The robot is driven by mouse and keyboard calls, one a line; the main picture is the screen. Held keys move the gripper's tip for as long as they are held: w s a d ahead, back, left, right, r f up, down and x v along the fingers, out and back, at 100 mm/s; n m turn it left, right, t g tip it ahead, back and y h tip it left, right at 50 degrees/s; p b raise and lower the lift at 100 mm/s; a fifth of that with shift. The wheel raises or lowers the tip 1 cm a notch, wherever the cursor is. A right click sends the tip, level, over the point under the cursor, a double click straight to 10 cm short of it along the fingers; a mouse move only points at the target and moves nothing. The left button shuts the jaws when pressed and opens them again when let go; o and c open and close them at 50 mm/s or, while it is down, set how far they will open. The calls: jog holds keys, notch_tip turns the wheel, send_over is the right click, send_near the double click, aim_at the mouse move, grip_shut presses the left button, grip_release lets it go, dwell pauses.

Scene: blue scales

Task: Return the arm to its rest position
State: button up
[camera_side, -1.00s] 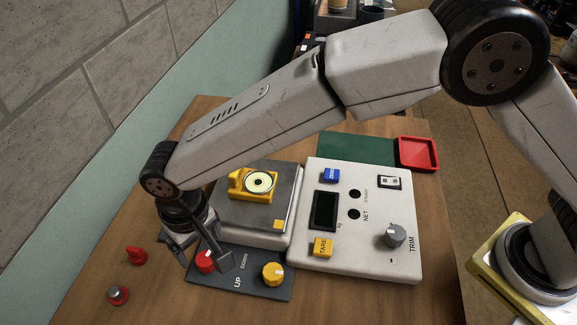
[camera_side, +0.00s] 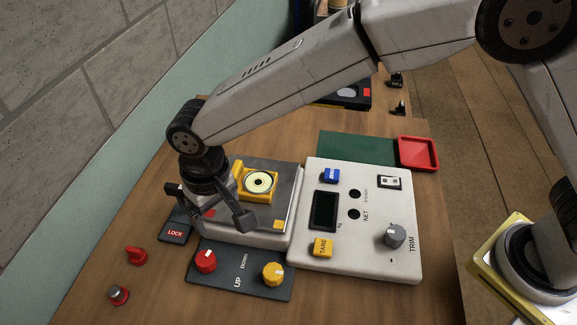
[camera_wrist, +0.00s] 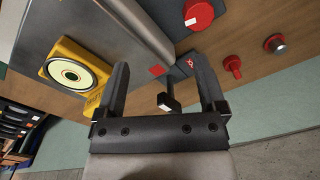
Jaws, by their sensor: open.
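My gripper (camera_side: 208,207) is open and empty, raised above the front left corner of the scale. In the wrist view its two fingers (camera_wrist: 165,88) stand apart with nothing held between them. The scale's grey plate (camera_side: 228,219) carries a yellow holder (camera_side: 271,196) with a round pale disc in it (camera_side: 258,182). The holder and disc also show at the left of the wrist view (camera_wrist: 70,74). My gripper covers part of the plate's left side.
A control panel (camera_side: 400,262) with a trim knob (camera_side: 395,236) stands right of the scale. In front lie a dark panel with a red knob (camera_side: 205,260) and a yellow knob (camera_side: 273,273). A LOCK pad (camera_side: 174,233) sits left. A red tray (camera_side: 435,154) is at the back right.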

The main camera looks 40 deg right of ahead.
jog(key=shift+m+t, duration=0.3)
jog(key=shift+m, duration=0.1)
jog(key=d, duration=0.4)
jog(key=w+d, duration=0.1)
jog(key=d, duration=0.4)
jog(key=w+d+r, duration=0.1)
jog(key=d, duration=0.3)
jog(key=shift+d+r, duration=0.1)
jog(key=shift+d, duration=0.05)
jog(key=shift+m+t, duration=0.9)
jog(key=s+d, duration=0.4)
jog(key=d, duration=0.3)
jog(key=s+d, duration=0.3)
jog(key=d, duration=0.5)
jog(key=s+d+f, duration=0.1)
jog(key=s+d, duration=0.3)
jog(key=d, duration=0.4)
jog(key=shift+s+d, duration=0.2)
jog(key=shift+s, duration=0.1)
